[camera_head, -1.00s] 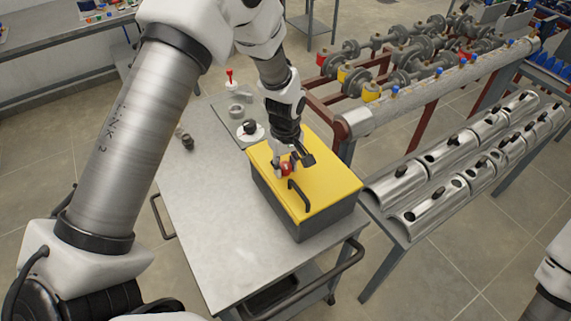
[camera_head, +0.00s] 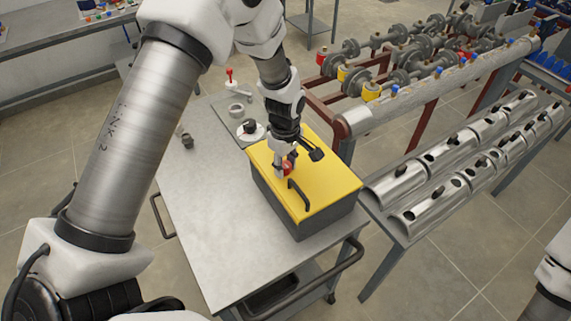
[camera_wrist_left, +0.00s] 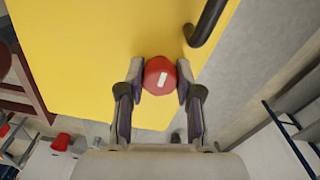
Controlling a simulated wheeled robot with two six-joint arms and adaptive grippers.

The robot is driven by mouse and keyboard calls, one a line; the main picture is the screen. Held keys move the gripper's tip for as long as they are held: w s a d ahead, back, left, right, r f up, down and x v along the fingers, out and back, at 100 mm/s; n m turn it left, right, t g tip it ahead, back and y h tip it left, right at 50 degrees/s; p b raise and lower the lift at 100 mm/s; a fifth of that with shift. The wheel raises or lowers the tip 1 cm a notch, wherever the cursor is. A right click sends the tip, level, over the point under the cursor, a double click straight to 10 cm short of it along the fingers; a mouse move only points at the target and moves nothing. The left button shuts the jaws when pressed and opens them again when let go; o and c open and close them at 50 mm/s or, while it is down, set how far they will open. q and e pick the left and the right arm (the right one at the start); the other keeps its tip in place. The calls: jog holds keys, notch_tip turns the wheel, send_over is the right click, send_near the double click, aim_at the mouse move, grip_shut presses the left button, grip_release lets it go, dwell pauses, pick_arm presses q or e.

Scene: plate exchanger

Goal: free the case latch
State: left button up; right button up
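The case (camera_head: 325,220) is a dark grey box with a yellow lid (camera_head: 325,185) and a black handle (camera_head: 299,196). It sits on the metal table. The case latch is a red knob (camera_head: 287,168) on the lid, with a small white mark on top. The latch also shows in the left wrist view (camera_wrist_left: 160,76), with the lid around it. My left gripper (camera_wrist_left: 160,82) has one finger on each side of the knob, both seeming to touch it. In the head view my left gripper (camera_head: 285,166) partly hides the knob. My right gripper is not in view.
A white round piece with a black knob (camera_head: 250,130) and a grey ring (camera_head: 236,110) stand behind the case. A rack of metal half-cylinders (camera_head: 455,180) stands close to the right.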

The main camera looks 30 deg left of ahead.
aim_at(285, 164)
pick_arm(q)
jog(key=o, duration=0.4)
jog(key=shift+f, duration=0.1)
jog(key=shift+o, duration=0.2)
notch_tip(285, 164, up, 12)
dwell(0.4)
